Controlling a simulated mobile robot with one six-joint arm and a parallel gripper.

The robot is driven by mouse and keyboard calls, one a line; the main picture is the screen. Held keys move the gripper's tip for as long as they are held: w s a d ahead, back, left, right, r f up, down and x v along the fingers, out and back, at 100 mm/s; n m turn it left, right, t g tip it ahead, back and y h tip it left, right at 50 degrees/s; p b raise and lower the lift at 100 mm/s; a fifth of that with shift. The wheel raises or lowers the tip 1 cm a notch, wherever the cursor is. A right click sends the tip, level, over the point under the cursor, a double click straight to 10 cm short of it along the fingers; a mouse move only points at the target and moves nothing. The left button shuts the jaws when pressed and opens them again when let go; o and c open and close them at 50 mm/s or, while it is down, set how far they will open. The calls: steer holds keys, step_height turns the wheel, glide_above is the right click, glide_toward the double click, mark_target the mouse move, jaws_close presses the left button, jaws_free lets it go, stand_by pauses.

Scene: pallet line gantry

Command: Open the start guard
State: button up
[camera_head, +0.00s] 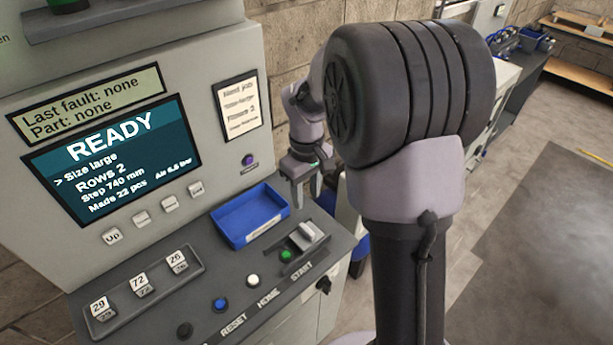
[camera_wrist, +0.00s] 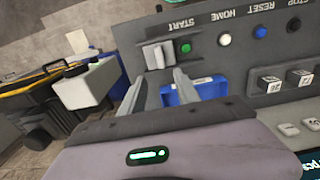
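The start guard (camera_head: 306,236) is a small grey piece with a pale raised part, at the right end of the sloped control panel. It also shows in the wrist view (camera_wrist: 157,55), left of the green button (camera_wrist: 185,47). The green button (camera_head: 287,255) is visible beside it, by the START label. I cannot tell the guard's exact angle. My gripper (camera_head: 306,203) hangs fingers down behind the guard in the head view, apart from it. In the wrist view, my gripper (camera_wrist: 160,76) has its two fingers spread with nothing between them.
A blue tray (camera_head: 232,237) lies on the panel left of the guard. A white button (camera_head: 253,280), a blue button (camera_head: 220,304) and number wheels (camera_head: 143,284) line the panel. The screen (camera_head: 113,157) reads READY. My arm hides part of the right background.

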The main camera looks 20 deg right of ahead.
step_height(320, 180, up, 4)
steer(key=shift+p, duration=0.3)
steer(key=s+a+f+m+t+b, duration=0.1)
steer(key=s+a+m+t+b, duration=0.1)
steer(key=s+b, duration=0.3)
steer(key=s+a+f+m+t+y+b, duration=0.1)
steer(key=s+a+m+t+b, duration=0.1)
steer(key=s, duration=0.7)
steer(key=s+a+f+m+t+y+b, duration=0.1)
steer(key=s+a+m+b, duration=0.3)
steer(key=s+a+b, duration=0.3)
steer(key=shift+f+t+b, duration=0.3)
steer(key=shift+t+b, duration=0.05)
steer(key=shift+t, duration=0.05)
steer(key=shift+s, duration=0.1)
